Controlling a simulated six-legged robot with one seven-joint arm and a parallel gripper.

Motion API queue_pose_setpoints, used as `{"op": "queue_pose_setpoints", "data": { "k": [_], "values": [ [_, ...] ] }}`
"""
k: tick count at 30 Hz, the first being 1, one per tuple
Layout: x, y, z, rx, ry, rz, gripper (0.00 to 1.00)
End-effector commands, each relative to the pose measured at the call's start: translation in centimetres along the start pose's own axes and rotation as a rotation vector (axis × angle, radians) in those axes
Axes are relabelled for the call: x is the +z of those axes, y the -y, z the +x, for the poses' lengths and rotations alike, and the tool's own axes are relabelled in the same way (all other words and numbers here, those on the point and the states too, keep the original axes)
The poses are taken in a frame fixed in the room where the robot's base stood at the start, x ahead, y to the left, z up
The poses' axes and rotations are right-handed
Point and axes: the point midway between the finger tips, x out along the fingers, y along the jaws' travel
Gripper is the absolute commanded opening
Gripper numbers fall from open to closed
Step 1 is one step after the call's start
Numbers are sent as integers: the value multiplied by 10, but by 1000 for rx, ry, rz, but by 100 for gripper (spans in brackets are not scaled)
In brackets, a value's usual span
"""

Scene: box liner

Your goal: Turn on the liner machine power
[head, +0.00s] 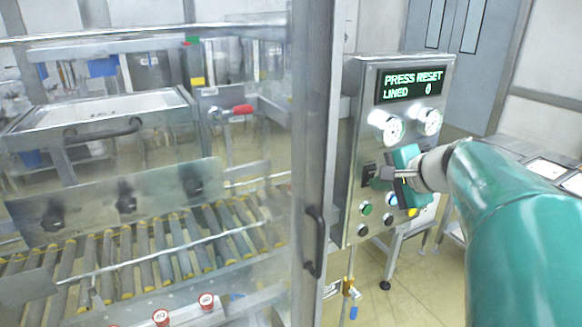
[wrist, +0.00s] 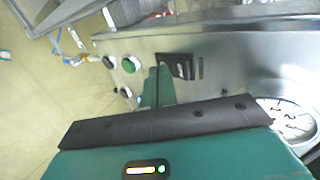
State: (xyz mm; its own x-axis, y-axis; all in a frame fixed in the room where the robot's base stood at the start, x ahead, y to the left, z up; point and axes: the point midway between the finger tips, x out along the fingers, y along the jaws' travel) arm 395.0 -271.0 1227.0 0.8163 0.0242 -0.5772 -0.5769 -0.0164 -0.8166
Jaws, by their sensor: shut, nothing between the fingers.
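The liner machine's grey control panel (head: 363,100) stands right of centre in the head view. Its display (head: 412,85) reads "PRESS RESET" and "LINED 0". A black power switch (head: 368,172) sits below the gauges; it also shows in the wrist view as a black rocker-like piece (wrist: 176,66). My gripper (head: 384,174) is shut and empty, with its tips at or very close to the switch. I cannot tell whether they touch. A green button (head: 367,209) is below the switch and also shows in the wrist view (wrist: 129,65). My gripper hides part of the panel's middle.
Two round gauges (head: 391,127) are above my gripper. A clear guarded enclosure with a dark door handle (head: 314,242) is left of the panel. A roller conveyor (head: 140,250) runs inside it. Open floor (head: 400,300) lies below the panel.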

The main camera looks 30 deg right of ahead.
Motion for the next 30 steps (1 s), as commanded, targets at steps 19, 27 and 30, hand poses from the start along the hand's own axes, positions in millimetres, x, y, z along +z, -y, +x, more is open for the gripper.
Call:
{"op": "queue_pose_setpoints", "data": {
  "k": [19, 27, 30],
  "values": [
    [0, 13, -10, 0, -1, 1, 0],
    [-1, 14, -8, 0, 0, 0, 0],
    [-1, 13, -9, 0, 0, 0, 0]
  ]
}}
